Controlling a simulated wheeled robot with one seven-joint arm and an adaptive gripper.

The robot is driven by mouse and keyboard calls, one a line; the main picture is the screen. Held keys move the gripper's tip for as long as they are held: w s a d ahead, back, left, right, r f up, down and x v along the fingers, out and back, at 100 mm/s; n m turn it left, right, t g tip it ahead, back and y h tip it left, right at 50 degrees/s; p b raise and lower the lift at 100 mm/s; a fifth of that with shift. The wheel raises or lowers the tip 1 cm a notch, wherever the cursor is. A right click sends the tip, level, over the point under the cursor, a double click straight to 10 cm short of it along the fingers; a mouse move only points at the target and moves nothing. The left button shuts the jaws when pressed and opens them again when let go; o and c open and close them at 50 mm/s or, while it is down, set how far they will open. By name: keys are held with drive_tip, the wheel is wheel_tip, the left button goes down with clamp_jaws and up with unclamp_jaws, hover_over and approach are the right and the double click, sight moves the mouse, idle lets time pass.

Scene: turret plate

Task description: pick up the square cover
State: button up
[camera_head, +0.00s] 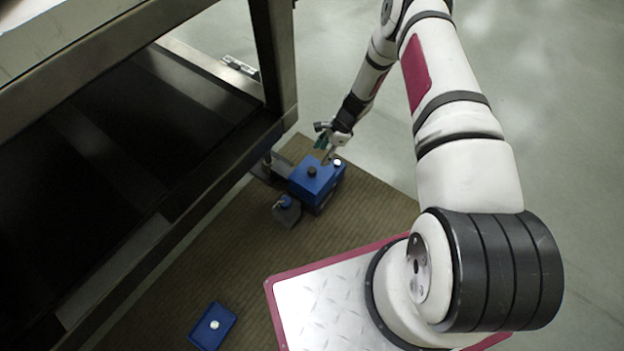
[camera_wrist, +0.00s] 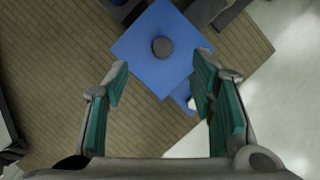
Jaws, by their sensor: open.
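A blue square cover (camera_head: 311,184) with a dark round knob (camera_head: 312,171) sits on a low object on the floor. In the wrist view the blue square (camera_wrist: 150,67) appears from above, turned at an angle, with its knob (camera_wrist: 162,47) beyond the fingertips. My gripper (camera_head: 326,152) is above the cover's far side. It is open and empty, with its two green-padded fingers (camera_wrist: 160,72) spread on either side of the square's lower part in the wrist view. Whether the fingers touch the cover cannot be told.
A smaller blue part with a white knob (camera_head: 337,162) adjoins the square. Another blue plate with a white knob (camera_head: 205,332) lies on the brown mat (camera_head: 250,255). A dark metal-framed bench (camera_head: 279,60) rises at left.

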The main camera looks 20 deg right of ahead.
drive_tip(key=b, duration=0.1)
hover_over(312, 170)
drive_tip(key=d, duration=0.2)
drive_tip(key=f, duration=0.4)
drive_tip(key=shift+s+f, duration=0.2)
drive_tip(key=shift+f, duration=0.2)
drive_tip(key=b+x, duration=0.2)
drive_tip(key=x, duration=0.3)
drive_tip(key=shift+w+d+f+b, duration=0.1)
drive_tip(key=shift+d+f+b, duration=0.15)
drive_tip(key=shift+b, duration=0.15)
drive_tip(key=shift+r, duration=0.15)
clamp_jaws()
